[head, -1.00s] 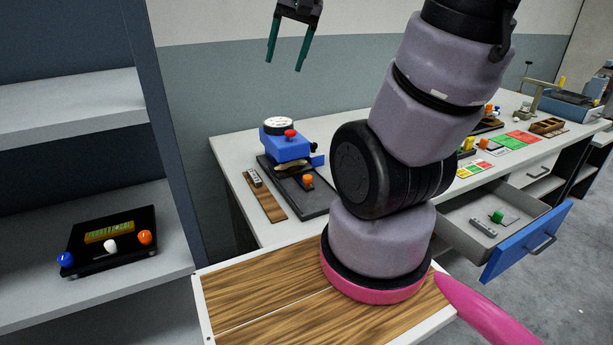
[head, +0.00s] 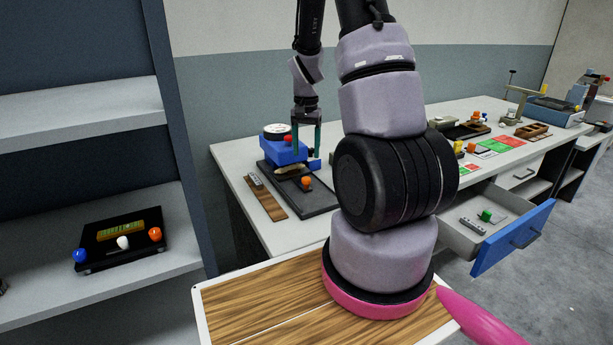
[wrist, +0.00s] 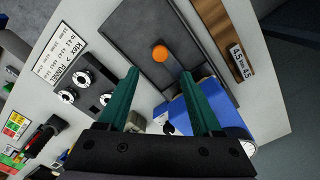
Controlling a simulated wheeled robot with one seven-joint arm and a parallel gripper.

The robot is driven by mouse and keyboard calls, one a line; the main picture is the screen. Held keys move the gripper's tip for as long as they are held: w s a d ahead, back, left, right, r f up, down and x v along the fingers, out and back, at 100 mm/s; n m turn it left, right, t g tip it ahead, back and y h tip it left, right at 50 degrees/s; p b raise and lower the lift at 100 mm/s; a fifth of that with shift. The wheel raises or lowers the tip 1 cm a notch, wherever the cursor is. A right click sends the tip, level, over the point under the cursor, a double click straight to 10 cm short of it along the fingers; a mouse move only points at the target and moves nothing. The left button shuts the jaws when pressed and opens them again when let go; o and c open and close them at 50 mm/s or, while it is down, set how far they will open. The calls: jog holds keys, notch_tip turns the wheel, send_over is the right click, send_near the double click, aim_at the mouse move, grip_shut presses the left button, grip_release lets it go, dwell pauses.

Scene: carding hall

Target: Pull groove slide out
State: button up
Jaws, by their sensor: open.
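A blue device (head: 284,153) with a red knob and a white round top stands on a dark base plate (head: 318,203) on the workbench. An orange knob (head: 306,182) stands on the plate in front of it. I cannot tell for sure which part is the groove slide. In the wrist view the orange knob (wrist: 160,53) shows just beyond my fingertips, with the blue body (wrist: 190,112) at the lower right, partly hidden by a finger. My gripper (head: 306,152) is open and empty, pointing down by the device's right side. Whether it touches the device is unclear.
A wooden strip with a label (wrist: 227,45) lies beside the plate. A panel with several round knobs (wrist: 85,92) and a printed card (wrist: 62,52) lie on its other side. An open blue-fronted drawer (head: 513,238) juts from the bench. A shelf (head: 125,285) stands at left.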

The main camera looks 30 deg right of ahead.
aim_at(306, 178)
notch_tip(306, 178, down, 9)
jog(key=shift+f, duration=0.1)
dwell(0.3)
grip_shut()
dwell(1.3)
